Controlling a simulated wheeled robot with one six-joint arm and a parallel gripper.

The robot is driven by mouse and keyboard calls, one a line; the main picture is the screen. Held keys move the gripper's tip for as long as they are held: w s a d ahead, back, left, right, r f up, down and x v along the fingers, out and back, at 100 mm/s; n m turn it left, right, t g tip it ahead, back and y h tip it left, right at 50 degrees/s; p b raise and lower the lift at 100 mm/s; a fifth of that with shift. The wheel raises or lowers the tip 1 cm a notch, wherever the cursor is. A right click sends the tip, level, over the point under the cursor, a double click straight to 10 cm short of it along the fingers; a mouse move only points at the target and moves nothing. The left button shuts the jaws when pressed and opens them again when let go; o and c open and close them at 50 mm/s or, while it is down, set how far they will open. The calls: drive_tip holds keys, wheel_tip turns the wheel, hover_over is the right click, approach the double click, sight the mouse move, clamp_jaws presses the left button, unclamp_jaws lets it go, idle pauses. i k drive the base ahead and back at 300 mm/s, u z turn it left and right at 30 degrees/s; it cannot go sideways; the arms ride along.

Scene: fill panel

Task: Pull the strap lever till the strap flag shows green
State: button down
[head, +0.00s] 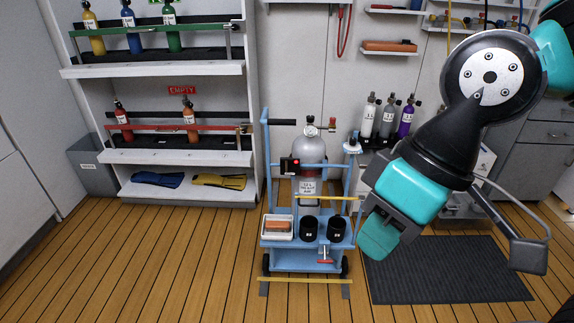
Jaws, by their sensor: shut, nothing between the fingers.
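A blue cart (300,243) stands in the middle of the floor with a grey cylinder (309,155) upright on it. A small black box (290,165) with a red mark is on the cart at the cylinder's left side. It looks like the strap flag, showing red and no green. My gripper (378,238) is shut and empty, pointing down at the cart's right side, apart from the cylinder. My arm hides part of the area behind it.
The cart's front shelf holds a white tray (277,237) and two black cups (323,229). A yellow bar (304,281) lies before the cart. A rack (150,70) with bottles stands left. Several small cylinders (388,118) stand behind right. A dark mat (450,272) lies right; the left floor is clear.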

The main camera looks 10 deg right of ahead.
sight(286, 159)
drive_tip(key=u, duration=0.45)
drive_tip(key=i, duration=2)
drive_tip(key=z, duration=0.35)
